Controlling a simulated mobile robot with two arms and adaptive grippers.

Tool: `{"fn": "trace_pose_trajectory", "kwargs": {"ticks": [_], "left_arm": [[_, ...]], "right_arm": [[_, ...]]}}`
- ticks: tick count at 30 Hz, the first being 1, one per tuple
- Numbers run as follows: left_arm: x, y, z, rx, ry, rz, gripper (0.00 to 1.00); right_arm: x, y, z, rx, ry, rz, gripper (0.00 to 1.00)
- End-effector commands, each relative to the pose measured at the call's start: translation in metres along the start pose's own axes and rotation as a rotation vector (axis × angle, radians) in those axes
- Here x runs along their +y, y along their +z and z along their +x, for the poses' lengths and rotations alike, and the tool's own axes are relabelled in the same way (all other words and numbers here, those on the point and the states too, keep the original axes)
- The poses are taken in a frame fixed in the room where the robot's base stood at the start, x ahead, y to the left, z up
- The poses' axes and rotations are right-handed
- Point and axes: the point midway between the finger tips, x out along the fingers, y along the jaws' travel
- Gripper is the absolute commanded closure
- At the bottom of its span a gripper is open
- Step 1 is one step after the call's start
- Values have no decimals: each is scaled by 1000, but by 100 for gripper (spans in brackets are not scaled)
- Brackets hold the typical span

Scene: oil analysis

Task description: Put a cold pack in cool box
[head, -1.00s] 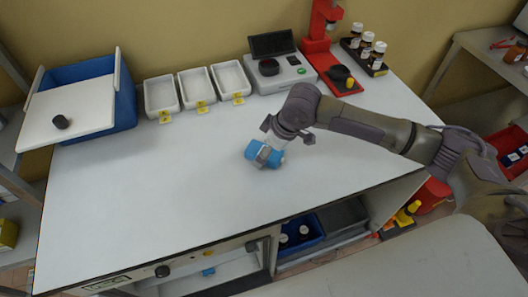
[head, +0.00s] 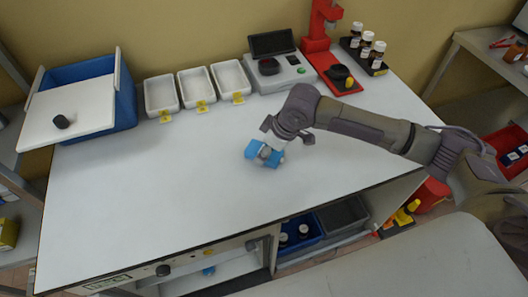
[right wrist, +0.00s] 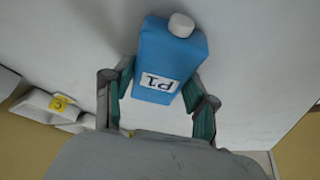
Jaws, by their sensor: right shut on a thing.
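The cold pack is a blue block with a white cap and a "P1" label, seen in the right wrist view (right wrist: 172,50). My right gripper (right wrist: 158,80) is shut on it, one finger on each side. In the head view, the cold pack (head: 252,150) and my right gripper (head: 267,153) are over the middle of the white table, with part of the pack hidden by the fingers. The blue cool box (head: 124,98) stands at the back left. Its white lid (head: 78,105) lies aslant, covering part of the opening. My left gripper is not in view.
Several white trays (head: 162,94) with yellow tags stand along the back, beside a grey device (head: 282,74) and a red stand (head: 336,80). Brown bottles (head: 365,45) stand at the back right. The white table (head: 150,190) is clear between the pack and the box.

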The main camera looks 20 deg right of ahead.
Motion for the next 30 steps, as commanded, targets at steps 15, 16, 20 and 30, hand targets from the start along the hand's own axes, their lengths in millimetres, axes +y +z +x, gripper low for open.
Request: {"fn": "trace_pose_trajectory", "kwargs": {"ticks": [15,16,20,30], "left_arm": [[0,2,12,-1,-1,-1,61],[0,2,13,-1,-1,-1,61],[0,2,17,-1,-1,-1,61],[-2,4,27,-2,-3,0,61]], "right_arm": [[1,-12,-26,6,3,-2,91],[1,-15,-32,6,3,-2,91],[10,-8,-55,0,5,5,91],[49,32,-119,0,4,4,91]]}}
